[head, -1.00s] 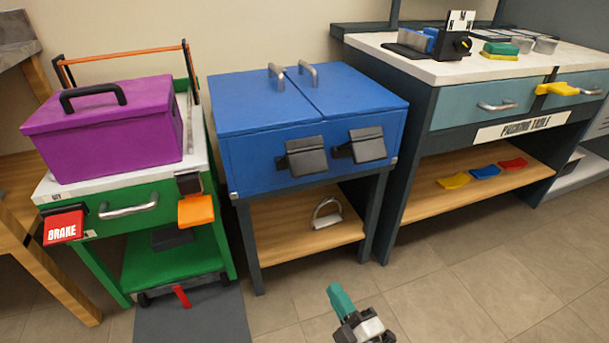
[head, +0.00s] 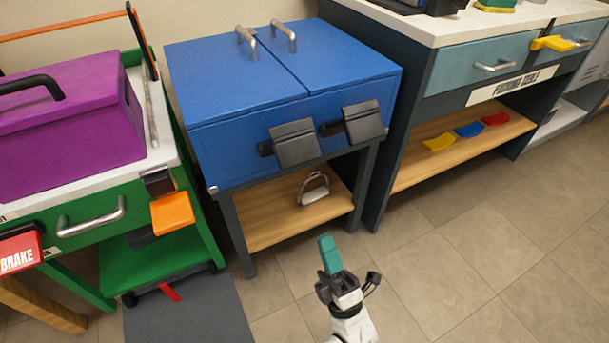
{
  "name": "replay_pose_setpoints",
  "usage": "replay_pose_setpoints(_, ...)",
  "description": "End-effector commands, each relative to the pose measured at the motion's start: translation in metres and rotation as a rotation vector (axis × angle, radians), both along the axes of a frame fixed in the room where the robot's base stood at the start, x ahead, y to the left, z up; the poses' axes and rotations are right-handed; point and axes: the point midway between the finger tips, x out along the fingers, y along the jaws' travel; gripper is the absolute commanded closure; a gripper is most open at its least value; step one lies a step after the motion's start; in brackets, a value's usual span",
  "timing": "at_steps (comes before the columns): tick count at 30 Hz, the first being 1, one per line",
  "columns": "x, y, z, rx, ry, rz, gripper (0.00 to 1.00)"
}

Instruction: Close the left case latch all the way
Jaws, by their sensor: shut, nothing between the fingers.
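The blue case (head: 240,90) stands on a dark-framed stand, with its two lid halves down. The left case latch (head: 295,143) is a dark grey flap on the front face, sticking outward and tilted down. The right latch (head: 362,122) beside it sticks out in a similar way. My gripper (head: 328,256) is in front of the stand, low over the floor, below and to the right of the left latch and well apart from it. Its teal fingers are together and empty.
A green cart (head: 160,255) with a purple toolbox (head: 75,130) and orange flap (head: 172,212) stands at left. The packing table (head: 430,60) stands close on the right. A stirrup (head: 313,188) lies on the stand's shelf. The floor (head: 450,260) in front is clear.

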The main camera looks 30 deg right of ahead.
Motion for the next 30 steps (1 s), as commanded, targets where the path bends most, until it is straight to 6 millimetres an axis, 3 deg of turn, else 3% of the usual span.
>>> replay_pose_setpoints(10,0.011,0.000,0.012,0.001,-0.002,0.001,1.00)
replay_pose_setpoints(24,0.070,0.000,0.077,0.001,-0.002,0.001,1.00)
replay_pose_setpoints(30,0.087,0.000,0.096,0.001,-0.001,0.001,1.00)
